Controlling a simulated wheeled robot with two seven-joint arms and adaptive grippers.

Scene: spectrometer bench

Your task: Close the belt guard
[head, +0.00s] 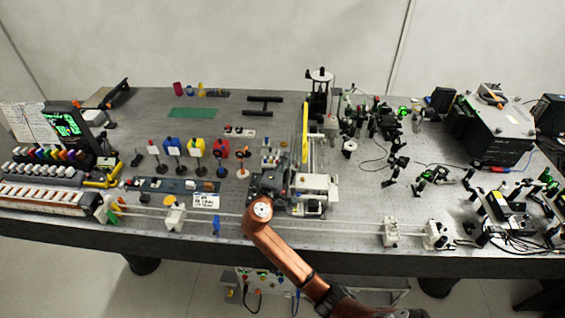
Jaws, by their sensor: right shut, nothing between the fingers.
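A tall narrow yellow piece, which looks like the belt guard (305,138), stands up at the back of a grey and white machine (315,188) in the middle of the bench. It looks raised, but its hinge is too small to make out. My right arm comes in from the bottom right. My right gripper (268,184) is dark, shut and empty at the machine's left front, left of and nearer than the yellow piece. My own wrist partly hides it, and I cannot tell whether it touches the machine. My left gripper is not in view.
Coloured holders (196,148) and a small blue tray (178,185) stand left of the machine. A long rail (330,226) with white blocks runs along the front edge. Optical mounts (398,160) crowd the right side. Bare bench (350,204) lies right of the machine.

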